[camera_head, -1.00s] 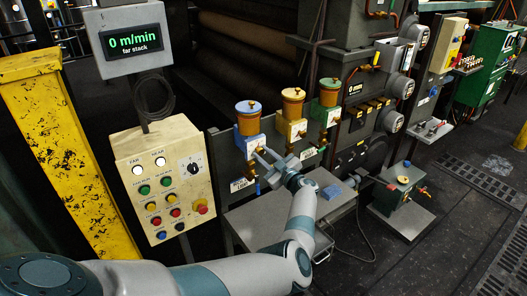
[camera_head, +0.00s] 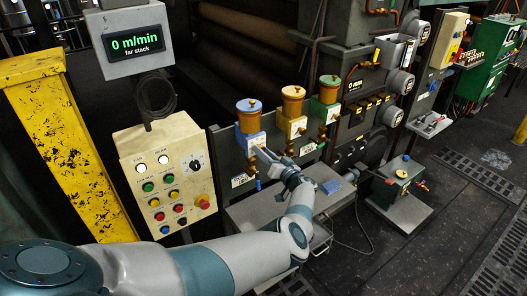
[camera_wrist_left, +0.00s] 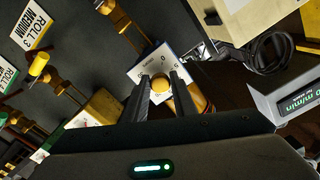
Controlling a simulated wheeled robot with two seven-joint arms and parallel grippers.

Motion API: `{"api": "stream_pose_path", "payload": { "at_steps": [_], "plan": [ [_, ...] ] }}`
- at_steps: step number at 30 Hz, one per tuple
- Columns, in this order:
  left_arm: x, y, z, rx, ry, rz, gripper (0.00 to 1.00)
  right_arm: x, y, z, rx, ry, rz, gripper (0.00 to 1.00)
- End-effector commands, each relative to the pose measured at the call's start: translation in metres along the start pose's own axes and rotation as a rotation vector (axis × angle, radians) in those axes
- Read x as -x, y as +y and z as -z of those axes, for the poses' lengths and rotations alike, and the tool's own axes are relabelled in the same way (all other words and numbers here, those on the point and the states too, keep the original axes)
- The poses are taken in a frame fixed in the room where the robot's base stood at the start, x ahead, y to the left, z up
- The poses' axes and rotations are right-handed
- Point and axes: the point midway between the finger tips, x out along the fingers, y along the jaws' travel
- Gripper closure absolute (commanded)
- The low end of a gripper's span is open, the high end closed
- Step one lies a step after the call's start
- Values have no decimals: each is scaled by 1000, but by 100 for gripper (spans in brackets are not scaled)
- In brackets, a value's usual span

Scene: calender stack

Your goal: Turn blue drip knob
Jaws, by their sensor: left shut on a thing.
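The blue drip oiler (camera_head: 249,122) has a blue cap and an amber cup above a blue-and-white block. It is the left one of three oilers on the dark machine panel. My left gripper (camera_head: 263,154) reaches up to the front of its block. In the left wrist view, a round brass-coloured knob (camera_wrist_left: 160,84) sits in front of a white dial plate (camera_wrist_left: 153,62) with numbers. The fingers of my left gripper (camera_wrist_left: 160,90) are shut on the knob, one on each side. The fingers hide part of the dial. My right gripper is out of view.
Orange (camera_head: 292,110) and green (camera_head: 328,100) oilers stand close on the right. A cream button box (camera_head: 166,180) stands on the left, below a display reading 0 m/min (camera_head: 135,43). A grey cart (camera_head: 270,210) with a blue item (camera_head: 331,186) lies below my arm.

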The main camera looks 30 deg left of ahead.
Motion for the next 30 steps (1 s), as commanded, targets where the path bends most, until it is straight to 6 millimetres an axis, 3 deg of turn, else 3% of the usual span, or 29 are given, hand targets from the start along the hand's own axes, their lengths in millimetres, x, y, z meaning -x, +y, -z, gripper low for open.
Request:
{"api": "stream_pose_path", "payload": {
  "at_steps": [12,28,29,30],
  "plan": [
    [1,0,-2,-238,-3,-2,98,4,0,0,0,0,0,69],
    [1,0,-2,-270,-3,-2,98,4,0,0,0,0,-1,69],
    [1,0,-2,-270,-3,-2,70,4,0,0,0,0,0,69],
    [1,0,-2,-270,-3,-2,61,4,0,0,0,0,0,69]
  ]
}}
